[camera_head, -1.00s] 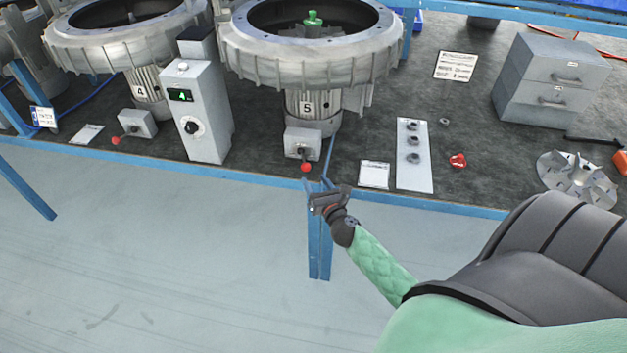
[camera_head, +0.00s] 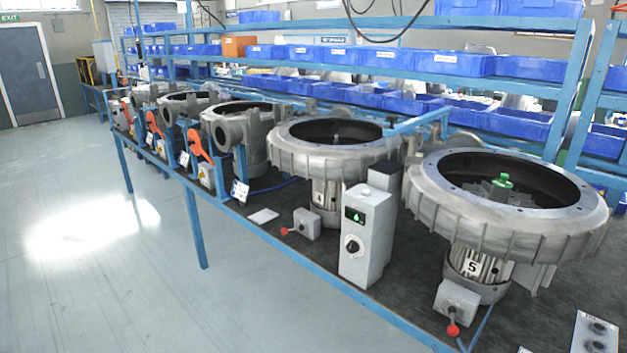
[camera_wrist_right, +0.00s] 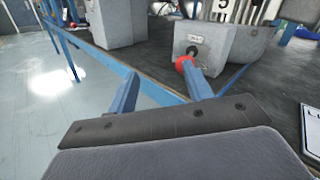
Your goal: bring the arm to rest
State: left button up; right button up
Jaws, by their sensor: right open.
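In the right wrist view, my right gripper (camera_wrist_right: 160,82) shows two blue fingers spread apart, with nothing between them. The red knob (camera_wrist_right: 183,62) of the grey switch box (camera_wrist_right: 205,42) appears close by the right-hand finger's tip; I cannot tell whether they touch. In the head view, the same red knob (camera_head: 453,330) hangs from the switch box (camera_head: 457,300) below blower 5 (camera_head: 505,205). My right gripper lies almost wholly beyond the bottom edge there. My left gripper is in neither view.
The blue bench edge (camera_head: 330,292) runs diagonally, with open floor (camera_head: 110,255) to its left. A grey control box (camera_head: 365,235) with a green display stands between blowers. More blowers and shelves of blue bins (camera_head: 440,63) lie behind. A panel (camera_head: 597,332) shows at lower right.

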jog(key=s+a+f+n+g+y, duration=0.35)
jog(key=a+f+n+g, duration=0.35)
jog(key=n, duration=0.7)
jog(key=s+a+f+n+g+y, duration=0.2)
jog(key=s+a+f+n+y, duration=0.3)
jog(key=f+n, duration=0.6)
jog(key=s+f+n+g+h, duration=0.6)
jog(key=s+f+n+h, duration=0.25)
jog(key=s+f, duration=0.45)
jog(key=s+a+f+g, duration=0.1)
jog(key=s+a+f, duration=0.1)
jog(key=s, duration=0.4)
jog(key=s+a+f+n+g, duration=0.1)
jog(key=s+a+f, duration=0.2)
jog(key=s+a, duration=0.2)
jog(key=shift+s+a+f, duration=0.3)
jog(key=shift+s, duration=0.2)
jog(key=shift+n, duration=0.25)
